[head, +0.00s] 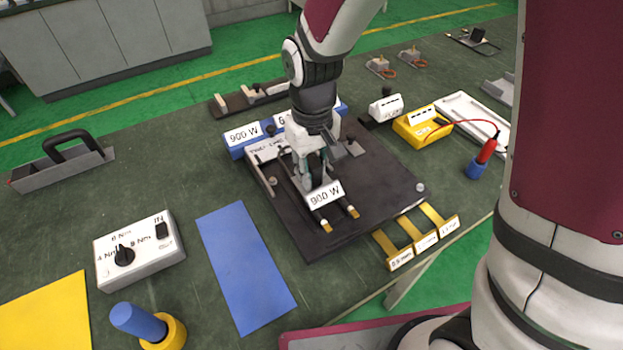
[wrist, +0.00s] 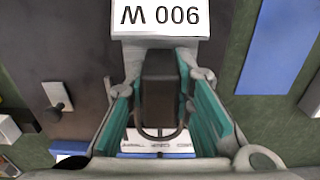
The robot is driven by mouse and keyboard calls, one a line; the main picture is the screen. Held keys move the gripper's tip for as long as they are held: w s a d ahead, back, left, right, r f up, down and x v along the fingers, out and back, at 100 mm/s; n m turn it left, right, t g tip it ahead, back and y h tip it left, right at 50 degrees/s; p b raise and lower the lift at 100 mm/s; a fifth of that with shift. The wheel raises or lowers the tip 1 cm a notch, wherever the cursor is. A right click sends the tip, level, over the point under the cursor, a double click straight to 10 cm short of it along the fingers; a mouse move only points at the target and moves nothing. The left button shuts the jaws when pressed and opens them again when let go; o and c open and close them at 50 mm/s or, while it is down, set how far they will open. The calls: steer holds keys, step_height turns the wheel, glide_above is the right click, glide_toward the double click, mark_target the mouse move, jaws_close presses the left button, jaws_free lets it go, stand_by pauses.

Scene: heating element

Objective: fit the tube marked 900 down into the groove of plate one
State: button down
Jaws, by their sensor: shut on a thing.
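The tube marked 900 has a white "900 W" tag (head: 325,194), dark legs and pale, brass-coloured ends (head: 326,226). My gripper (head: 317,168) is shut on its dark block, above the large dark plate (head: 390,185) in mid-table. The legs lie along the plate towards its front edge. In the wrist view the dark block (wrist: 160,82) sits between the teal pads of my gripper (wrist: 160,92), with the tag (wrist: 160,17) upside down and a bent loop (wrist: 158,134) below. The groove is hidden under the tube and gripper; I cannot tell whether the tube is down in it.
A blue rack (head: 236,152) with a "900 W" label stands behind the plate. Yellow gauge strips (head: 432,214) lie at its front right. A yellow box (head: 420,126) with a red-handled probe (head: 487,150) is right. A blue mat (head: 245,265) and white control box (head: 139,250) are left.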

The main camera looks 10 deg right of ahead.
mark_target(312, 162)
steer(key=shift+a+f, duration=0.1)
steer(key=shift+f, duration=1.65)
steer(key=shift+f, duration=0.1)
steer(key=c, duration=1.4)
jaws_free()
step_height(312, 162, up, 12)
steer(key=shift+r, duration=0.2)
steer(key=s+d+r+m+t, duration=0.1)
steer(key=s+d+r, duration=0.2)
steer(key=s+d, duration=0.1)
steer(key=s+d+r+m+t, duration=0.2)
steer(key=s+d+r, duration=0.2)
steer(key=s, duration=0.3)
steer(key=s+d+r+m+t, duration=0.1)
steer(key=s+d+r, duration=0.3)
steer(key=s+d, duration=0.1)
steer(key=shift+s+d+m, duration=0.25)
steer(key=shift+s+m, duration=0.05)
steer(key=shift+s, duration=0.45)
